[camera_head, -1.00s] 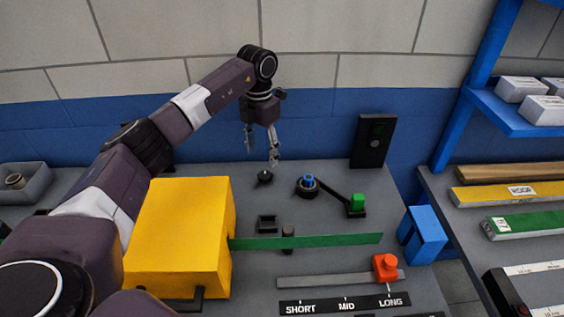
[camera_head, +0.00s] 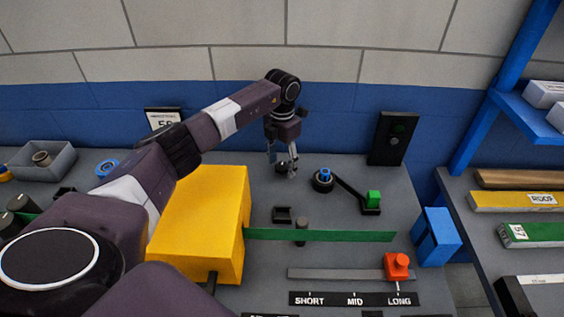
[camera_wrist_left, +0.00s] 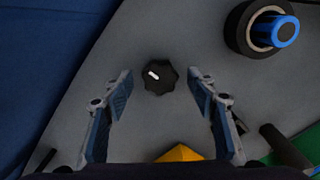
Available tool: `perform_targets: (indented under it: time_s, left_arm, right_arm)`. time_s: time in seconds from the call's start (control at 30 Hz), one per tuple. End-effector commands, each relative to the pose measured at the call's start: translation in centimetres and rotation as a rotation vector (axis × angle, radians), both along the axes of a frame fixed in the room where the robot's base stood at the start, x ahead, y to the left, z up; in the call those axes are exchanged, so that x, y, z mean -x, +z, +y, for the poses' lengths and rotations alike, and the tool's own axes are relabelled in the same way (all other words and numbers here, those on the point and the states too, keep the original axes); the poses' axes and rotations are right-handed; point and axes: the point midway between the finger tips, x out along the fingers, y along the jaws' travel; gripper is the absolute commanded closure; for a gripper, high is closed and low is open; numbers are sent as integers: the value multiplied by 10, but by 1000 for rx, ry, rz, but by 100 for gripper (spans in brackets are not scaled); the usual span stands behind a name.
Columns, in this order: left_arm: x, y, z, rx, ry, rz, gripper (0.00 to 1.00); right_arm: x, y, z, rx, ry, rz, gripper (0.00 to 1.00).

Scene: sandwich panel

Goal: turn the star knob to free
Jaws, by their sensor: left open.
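The star knob (camera_wrist_left: 160,77) is small, black and lobed, with a white mark pointing to the upper left in the left wrist view. It sits on the grey panel (camera_wrist_left: 160,25). My left gripper (camera_wrist_left: 161,84) is open, with one finger on each side of the knob and a visible gap to each. In the head view the left gripper (camera_head: 281,168) points down at the knob, and its fingers partly hide it. I cannot tell exactly how high the fingertips are above the panel. My right gripper is not in view.
A blue-topped round part (camera_head: 324,178) with a black lever ending in a green block (camera_head: 373,197) stands right of the knob. A yellow block (camera_head: 200,220), a green strip (camera_head: 330,235) and an orange slider (camera_head: 397,265) at LONG are nearer. A black switch box (camera_head: 391,138) stands behind.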

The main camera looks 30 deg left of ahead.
Motion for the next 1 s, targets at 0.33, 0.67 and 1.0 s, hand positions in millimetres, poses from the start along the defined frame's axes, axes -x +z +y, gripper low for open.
perform_targets:
  time_s: [0.33,0.67,1.0]
  left_arm:
    - [0,0,0,0,0,0,82]
    - [0,1,0,0,27,0,89]
    - [0,2,0,0,227,-1,89]
  right_arm:
    - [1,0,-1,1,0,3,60]
    - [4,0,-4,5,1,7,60]
    - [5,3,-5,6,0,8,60]
